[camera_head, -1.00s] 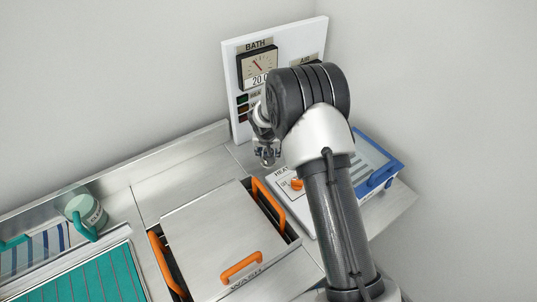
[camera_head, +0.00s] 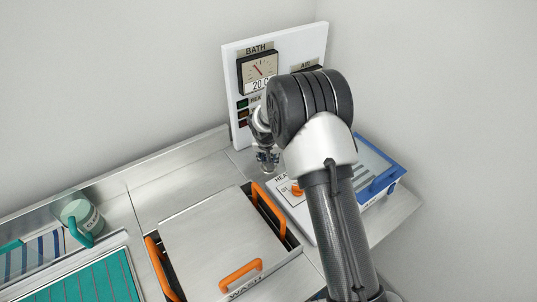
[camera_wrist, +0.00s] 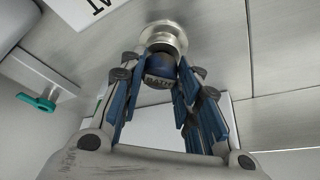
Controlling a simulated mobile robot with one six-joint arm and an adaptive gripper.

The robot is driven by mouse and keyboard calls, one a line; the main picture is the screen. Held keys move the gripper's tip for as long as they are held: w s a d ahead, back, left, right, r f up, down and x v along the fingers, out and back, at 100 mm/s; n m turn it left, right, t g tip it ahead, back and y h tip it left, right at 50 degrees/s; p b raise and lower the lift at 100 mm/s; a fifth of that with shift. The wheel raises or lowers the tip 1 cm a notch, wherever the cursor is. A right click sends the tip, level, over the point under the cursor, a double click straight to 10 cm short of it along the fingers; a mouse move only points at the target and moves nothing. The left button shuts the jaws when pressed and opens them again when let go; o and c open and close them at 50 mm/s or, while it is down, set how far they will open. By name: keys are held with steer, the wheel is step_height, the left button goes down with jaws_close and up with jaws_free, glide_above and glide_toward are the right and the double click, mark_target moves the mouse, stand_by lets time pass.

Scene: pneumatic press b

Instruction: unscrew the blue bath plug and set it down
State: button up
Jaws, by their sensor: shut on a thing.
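The blue bath plug (camera_wrist: 160,68), with lettering that reads BATH, sits between the fingers of my gripper (camera_wrist: 159,75) in the wrist view. Both fingers close on its sides. A round metal fitting (camera_wrist: 163,38) is at the plug's far end. I cannot tell whether the plug is still threaded in it. In the head view my gripper (camera_head: 267,160) points down just in front of the gauge panel, and the plug is too small or hidden to make out there.
The BATH gauge panel (camera_head: 238,83) stands behind my gripper. A steel lid (camera_head: 212,245) with orange handles lies in front, and a heater box (camera_head: 296,211) and blue-framed tray (camera_head: 389,180) are to the right. A jar (camera_head: 80,215) and teal rack (camera_head: 88,282) are at left.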

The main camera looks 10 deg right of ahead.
steer(key=shift+r+n+p, duration=0.15)
steer(key=shift+n+p, duration=0.15)
steer(key=shift+p, duration=0.1)
steer(key=shift+f, duration=0.2)
steer(key=p, duration=0.1)
steer(key=n+p, duration=0.1)
steer(key=p, duration=0.1)
steer(key=shift+s+d+r+y, duration=0.1)
steer(key=shift+s+r+y, duration=0.05)
steer(key=shift+r+y, duration=0.15)
steer(key=shift+f+n+p, duration=0.1)
steer(key=shift+n+p, duration=0.4)
steer(key=shift+p, duration=0.4)
steer(key=shift+f, duration=0.2)
steer(key=shift+p, duration=0.3)
